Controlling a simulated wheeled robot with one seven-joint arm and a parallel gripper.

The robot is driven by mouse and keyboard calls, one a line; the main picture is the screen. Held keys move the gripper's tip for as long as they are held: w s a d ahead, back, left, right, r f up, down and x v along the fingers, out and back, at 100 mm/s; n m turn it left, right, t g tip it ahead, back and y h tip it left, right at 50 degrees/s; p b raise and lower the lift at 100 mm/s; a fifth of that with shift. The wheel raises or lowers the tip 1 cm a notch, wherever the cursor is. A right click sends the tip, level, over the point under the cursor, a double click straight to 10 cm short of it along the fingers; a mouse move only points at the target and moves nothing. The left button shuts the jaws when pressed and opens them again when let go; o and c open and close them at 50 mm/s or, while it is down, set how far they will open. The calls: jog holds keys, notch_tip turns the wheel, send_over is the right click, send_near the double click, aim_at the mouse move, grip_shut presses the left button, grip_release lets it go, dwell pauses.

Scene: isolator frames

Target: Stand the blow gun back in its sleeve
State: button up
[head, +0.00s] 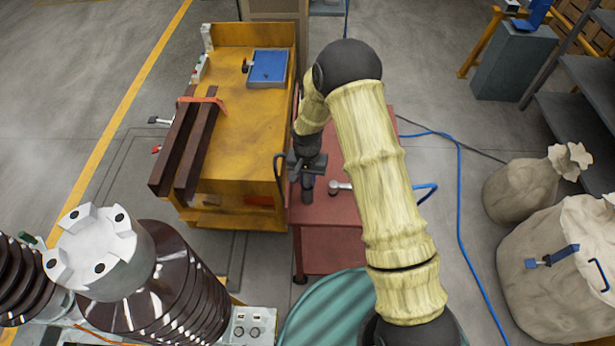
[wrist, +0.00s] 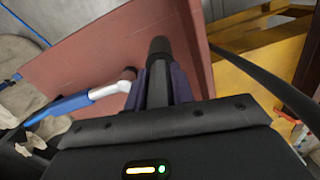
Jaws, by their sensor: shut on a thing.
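My gripper (head: 306,168) is over the left part of the red table and is shut on a dark cylindrical thing, which I take to be the blow gun (head: 308,188). In the wrist view, the blow gun (wrist: 160,58) shows as a dark round-ended barrel between the fingers of my gripper (wrist: 160,88), pointing away from the camera. I cannot make out a separate sleeve in either view. Whether the barrel's end touches the table is not clear.
A tool with a pale round head (head: 337,187) and a blue end lies on the red table (head: 332,246), partly behind my arm. A dark curved bar or hose (head: 279,172) is close left of my gripper, beside the yellow bench (head: 238,140). Sacks (head: 545,260) stand at right.

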jog(key=o, duration=1.1)
jog(key=shift+s, duration=0.1)
jog(key=shift+c, duration=0.2)
jog(key=shift+r, duration=0.15)
jog(key=shift+r, duration=0.6)
notch_tip(320, 180, up, 16)
jog(key=b, duration=0.3)
jog(key=shift+d, duration=0.1)
